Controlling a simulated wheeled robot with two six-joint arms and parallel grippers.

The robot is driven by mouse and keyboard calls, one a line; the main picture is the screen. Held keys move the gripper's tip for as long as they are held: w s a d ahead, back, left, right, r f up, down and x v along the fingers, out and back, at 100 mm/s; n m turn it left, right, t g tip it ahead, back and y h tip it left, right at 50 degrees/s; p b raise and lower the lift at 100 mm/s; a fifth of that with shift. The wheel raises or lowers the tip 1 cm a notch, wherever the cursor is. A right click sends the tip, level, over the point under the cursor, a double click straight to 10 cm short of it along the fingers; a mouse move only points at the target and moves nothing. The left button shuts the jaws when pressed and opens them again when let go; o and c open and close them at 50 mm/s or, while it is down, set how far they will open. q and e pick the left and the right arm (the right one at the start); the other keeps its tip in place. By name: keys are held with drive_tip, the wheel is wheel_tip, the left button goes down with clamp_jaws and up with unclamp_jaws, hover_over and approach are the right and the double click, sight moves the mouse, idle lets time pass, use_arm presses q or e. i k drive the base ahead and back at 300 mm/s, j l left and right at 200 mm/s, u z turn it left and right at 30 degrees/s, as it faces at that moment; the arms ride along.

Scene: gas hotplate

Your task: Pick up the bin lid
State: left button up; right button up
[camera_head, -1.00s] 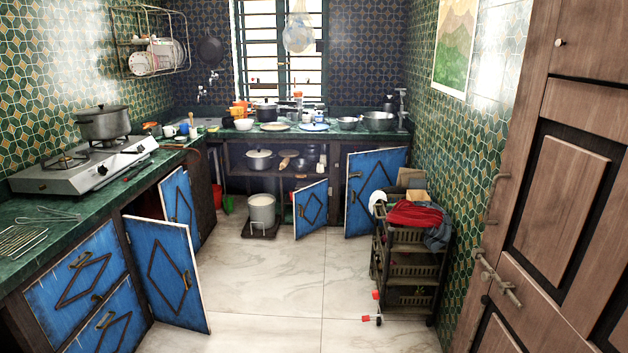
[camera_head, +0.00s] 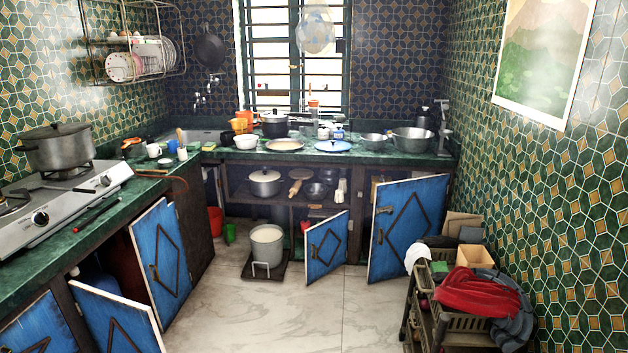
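I cannot make out a bin or a bin lid for certain in the head view. Neither of my grippers is in view.
The cart (camera_head: 427,325) at the lower right holds red and grey cloths (camera_head: 478,290). Open blue doors (camera_head: 160,262) jut out from the left counter, others (camera_head: 408,228) at the back. The middle floor (camera_head: 270,315) is clear.

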sight(328, 145)
drive_tip(key=i+l+u, duration=0.2)
drive_tip(key=i, duration=1.55)
drive_tip(key=i+z, duration=0.15)
drive_tip(key=i, duration=0.45)
drive_tip(key=i+j+z, duration=0.15)
drive_tip(key=i, duration=0.4)
drive_tip(key=i+j+z, duration=0.15)
drive_tip(key=i, duration=0.4)
drive_tip(key=j, duration=0.1)
